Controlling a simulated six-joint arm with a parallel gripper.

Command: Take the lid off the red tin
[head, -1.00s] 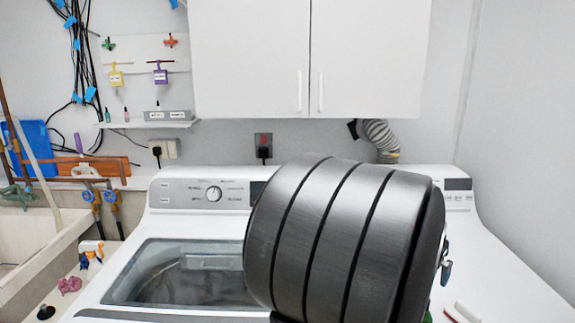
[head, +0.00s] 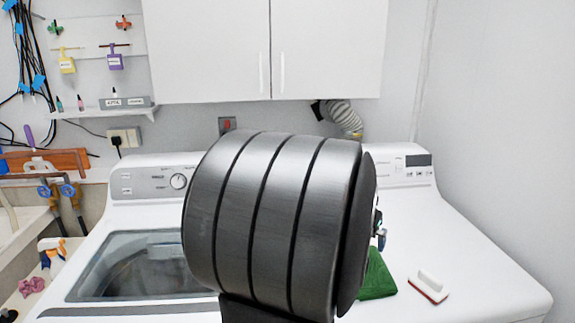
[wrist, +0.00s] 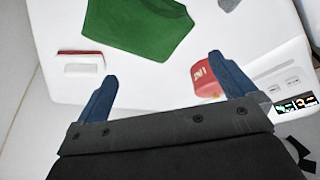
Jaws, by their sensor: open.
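A red tin (wrist: 203,82) with white marking stands on the white machine top in the wrist view. It is partly hidden behind the right finger of my gripper, and I cannot make out its lid apart from its body. In the head view my dark arm hides the tin and most of the gripper.
A green cloth (head: 377,277) lies on the right machine; it also shows in the wrist view (wrist: 138,26). A red-and-white brush (head: 428,287) lies to its right, also in the wrist view (wrist: 84,63). The left washer (head: 98,213) has a glass lid. White cupboards (head: 330,50) hang above.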

